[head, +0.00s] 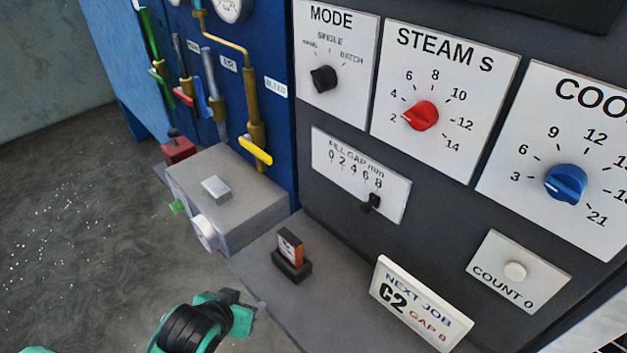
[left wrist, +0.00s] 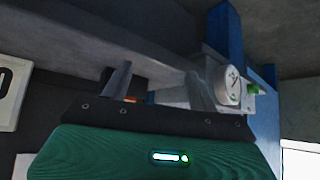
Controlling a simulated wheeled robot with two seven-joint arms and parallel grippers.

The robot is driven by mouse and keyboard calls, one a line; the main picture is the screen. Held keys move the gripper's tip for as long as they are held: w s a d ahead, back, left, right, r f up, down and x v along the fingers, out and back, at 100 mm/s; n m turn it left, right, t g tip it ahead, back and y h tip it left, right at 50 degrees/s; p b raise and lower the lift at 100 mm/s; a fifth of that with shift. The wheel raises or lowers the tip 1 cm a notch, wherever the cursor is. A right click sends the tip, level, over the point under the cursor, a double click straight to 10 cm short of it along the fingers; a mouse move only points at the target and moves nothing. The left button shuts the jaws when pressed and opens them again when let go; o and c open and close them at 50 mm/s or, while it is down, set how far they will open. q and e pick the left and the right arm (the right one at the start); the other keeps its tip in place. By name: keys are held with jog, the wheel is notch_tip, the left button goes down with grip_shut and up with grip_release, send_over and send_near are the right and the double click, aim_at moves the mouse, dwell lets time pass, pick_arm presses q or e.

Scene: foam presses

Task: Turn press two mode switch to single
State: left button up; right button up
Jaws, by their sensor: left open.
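The mode switch (head: 323,79) is a black knob on a white plate marked MODE (head: 340,20), at the top middle of the head view. Its scale has SINGLE at the top, BATCH at the right and a small label at the left. The knob looks turned toward the left label, though its pointer is small. My left gripper (head: 243,299) is low in the head view, well below the switch, in front of the grey ledge. In the left wrist view its two fingers (left wrist: 160,88) stand apart with nothing between them. My right gripper is not in view.
A red steam knob (head: 422,116) and a blue knob (head: 566,184) sit right of the mode plate. A fill gap slider (head: 371,202) is below it. A NEXT JOB card (head: 421,304) and a small orange-and-black block (head: 290,250) stand on the ledge. Yellow-handled pipes (head: 254,110) are left.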

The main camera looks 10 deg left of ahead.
pick_arm(q)
jog(key=w+r+t, duration=0.4)
jog(key=w+r, duration=0.3)
jog(key=r, duration=0.1)
jog(key=m+t+h, duration=0.1)
jog(key=t+h, duration=0.7)
jog(key=h, duration=0.1)
send_near(316, 85)
jog(key=p+x, duration=0.5)
jog(key=x, duration=0.3)
jog(key=shift+w+r, duration=0.15)
jog(key=shift+w+d+r+p, duration=0.1)
jog(key=shift+w+d+p, duration=0.2)
jog(key=shift+w+p, duration=0.15)
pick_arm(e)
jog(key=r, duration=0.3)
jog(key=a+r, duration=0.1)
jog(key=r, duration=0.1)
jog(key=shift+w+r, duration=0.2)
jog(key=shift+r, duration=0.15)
pick_arm(q)
jog(key=c, duration=1)
